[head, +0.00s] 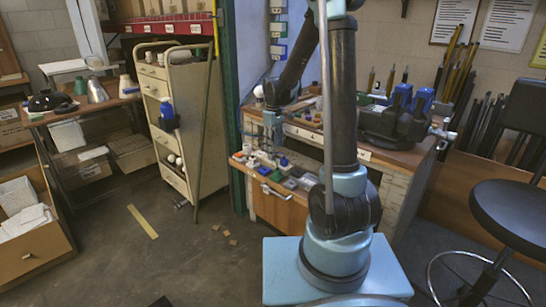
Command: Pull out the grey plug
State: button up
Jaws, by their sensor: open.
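My gripper (274,141) hangs at the end of my bent arm, pointing down over the left part of the workbench (300,135). It is small in the head view; it is open, and I see nothing held in it. Small coloured parts lie below and beside it, among them a blue one (284,162). I cannot pick out the grey plug for certain among these small parts. My arm hides part of the bench.
A black machine with blue tops (400,105) stands on the bench at right. A black stool (510,215) is at the far right. A cream drawer cabinet (195,125) stands to the left. Small brown pieces (228,236) lie on the floor, which is otherwise mostly clear at centre left.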

aim_at(274, 154)
jog(key=shift+f, duration=3.15)
grip_shut()
jog(key=shift+r, duration=0.8)
jog(key=shift+r, duration=2.4)
